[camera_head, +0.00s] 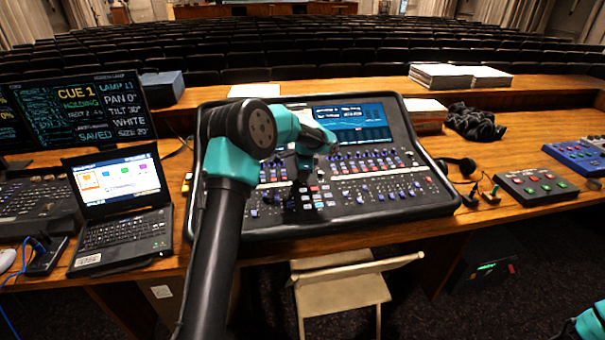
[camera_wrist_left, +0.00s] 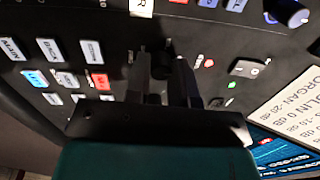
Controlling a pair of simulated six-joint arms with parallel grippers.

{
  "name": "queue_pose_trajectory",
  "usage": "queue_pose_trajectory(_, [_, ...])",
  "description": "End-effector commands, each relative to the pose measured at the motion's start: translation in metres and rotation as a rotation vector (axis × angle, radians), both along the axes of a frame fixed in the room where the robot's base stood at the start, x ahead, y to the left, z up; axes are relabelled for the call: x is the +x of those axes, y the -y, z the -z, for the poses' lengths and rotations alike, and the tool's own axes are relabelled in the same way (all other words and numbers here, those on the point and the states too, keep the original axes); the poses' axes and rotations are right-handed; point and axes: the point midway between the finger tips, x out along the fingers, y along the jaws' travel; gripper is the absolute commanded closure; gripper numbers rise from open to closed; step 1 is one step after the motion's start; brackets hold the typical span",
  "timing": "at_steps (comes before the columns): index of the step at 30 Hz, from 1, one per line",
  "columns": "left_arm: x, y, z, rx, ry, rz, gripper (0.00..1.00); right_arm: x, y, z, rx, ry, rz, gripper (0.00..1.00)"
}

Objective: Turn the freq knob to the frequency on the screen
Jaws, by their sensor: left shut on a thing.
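The mixing desk (camera_head: 420,195) stands on the wooden counter, with its lit blue screen (camera_head: 375,125) at the back; the screen's text is too small to read here. My left arm reaches over the desk, and my left gripper (camera_head: 303,197) points down at the control panel. In the left wrist view, my left gripper (camera_wrist_left: 163,75) is shut on a small dark knob (camera_wrist_left: 161,64), with a finger on each side. I take this as the freq knob; its label and pointer mark cannot be read. My right gripper is out of view.
Buttons (camera_wrist_left: 66,80), a switch (camera_wrist_left: 246,68) and a blue knob (camera_wrist_left: 290,12) lie near the fingers. A white printed card (camera_wrist_left: 290,115) is at the right. A laptop (camera_head: 118,205) stands left of the desk, headphones (camera_head: 472,122) and a button box (camera_head: 537,185) to its right.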

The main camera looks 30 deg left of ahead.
Motion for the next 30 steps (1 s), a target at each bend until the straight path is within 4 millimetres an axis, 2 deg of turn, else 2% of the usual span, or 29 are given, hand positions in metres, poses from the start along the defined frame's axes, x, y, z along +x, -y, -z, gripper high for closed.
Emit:
queue_pose_trajectory(11, [0.001,0.0,-0.0013,0.001,0.004,0.005,1.0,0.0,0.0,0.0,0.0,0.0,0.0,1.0])
queue_pose_trajectory(12, [0.001,0.0001,-0.0013,0.001,0.004,0.005,0.75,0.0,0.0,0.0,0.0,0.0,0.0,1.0])
queue_pose_trajectory(19, [0.0005,0.0001,-0.0005,0.001,0.001,0.005,0.53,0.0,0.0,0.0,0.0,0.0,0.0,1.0])
queue_pose_trajectory(30, [0.0,0.0008,-0.0046,0.001,0.001,0.005,0.52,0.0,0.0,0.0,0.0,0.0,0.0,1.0])
